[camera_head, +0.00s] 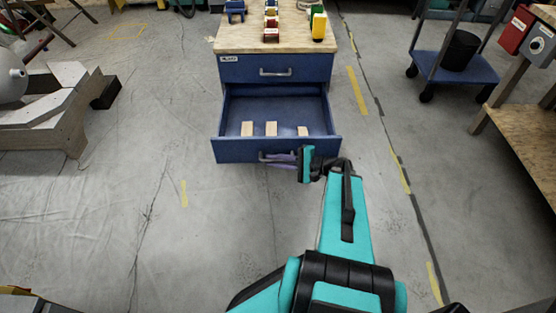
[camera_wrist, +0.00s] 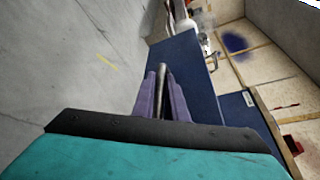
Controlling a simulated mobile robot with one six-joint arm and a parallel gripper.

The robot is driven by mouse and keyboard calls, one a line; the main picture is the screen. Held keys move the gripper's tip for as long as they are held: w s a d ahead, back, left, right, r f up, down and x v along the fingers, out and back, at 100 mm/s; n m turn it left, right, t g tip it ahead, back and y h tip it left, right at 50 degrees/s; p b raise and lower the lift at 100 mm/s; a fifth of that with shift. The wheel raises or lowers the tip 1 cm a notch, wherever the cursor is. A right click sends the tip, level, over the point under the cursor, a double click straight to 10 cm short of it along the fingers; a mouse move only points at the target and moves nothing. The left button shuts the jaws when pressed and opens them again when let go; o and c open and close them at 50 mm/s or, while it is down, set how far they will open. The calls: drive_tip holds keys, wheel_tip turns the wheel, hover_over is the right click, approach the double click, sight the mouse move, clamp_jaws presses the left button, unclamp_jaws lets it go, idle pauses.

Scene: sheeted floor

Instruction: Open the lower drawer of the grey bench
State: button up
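The bench (camera_head: 229,40) has a pale wooden top and a blue body, not grey. Its lower drawer (camera_head: 235,151) is pulled well out and shows its inside, with three small wooden blocks (camera_head: 271,129) in it. The upper drawer (camera_head: 245,72) is closed. My gripper (camera_head: 272,158) is at the lower drawer's front, coming from the right. In the wrist view, its purple fingers (camera_wrist: 161,88) lie on both sides of the metal handle bar (camera_wrist: 161,78), shut on it. The blue drawer front (camera_wrist: 188,72) is beside them. The fingers hide part of the handle.
Coloured items, including a yellow one (camera_head: 319,27), stand on the bench top. A wooden structure (camera_head: 55,125) stands at left. A blue cart (camera_head: 455,68) and a wooden table (camera_head: 530,135) are at right. The floor in front and left of the drawer is clear.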

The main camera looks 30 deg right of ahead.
drive_tip(key=o, duration=0.3)
drive_tip(key=shift+a, duration=0.2)
drive_tip(key=shift+o, duration=0.3)
drive_tip(key=shift+d, duration=0.1)
drive_tip(key=shift+s+d, duration=0.1)
drive_tip(key=p+v, duration=0.1)
drive_tip(key=v, duration=1.2)
drive_tip(key=shift+s+d, duration=0.15)
drive_tip(key=shift+d, duration=0.1)
drive_tip(key=shift+r, duration=0.1)
